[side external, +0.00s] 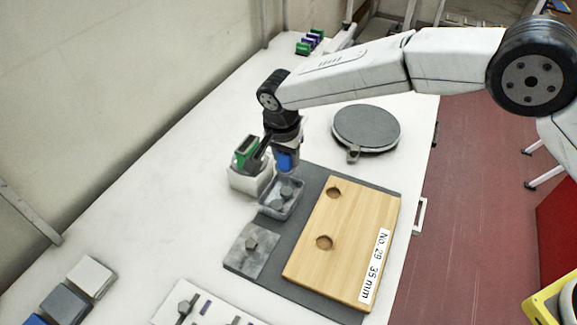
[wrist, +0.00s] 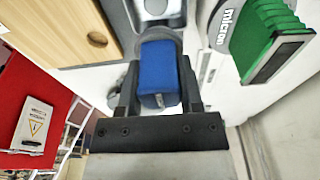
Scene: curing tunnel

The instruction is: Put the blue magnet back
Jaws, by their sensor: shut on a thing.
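The blue magnet (side external: 284,162) is a small blue block. It hangs below my gripper (side external: 285,152), just above or behind the small clear tray (side external: 294,210) with grey pieces in it; the exact gap is hard to judge. In the wrist view the blue magnet (wrist: 159,72) sits between the two dark fingers of my gripper (wrist: 158,88), which are shut on its sides. A small grey metal bit shows at its near end. Its far end is partly hidden.
A wooden board (side external: 345,235) with two round holes lies on a grey mat (side external: 318,176). A round dark plate (side external: 366,126) lies at right.

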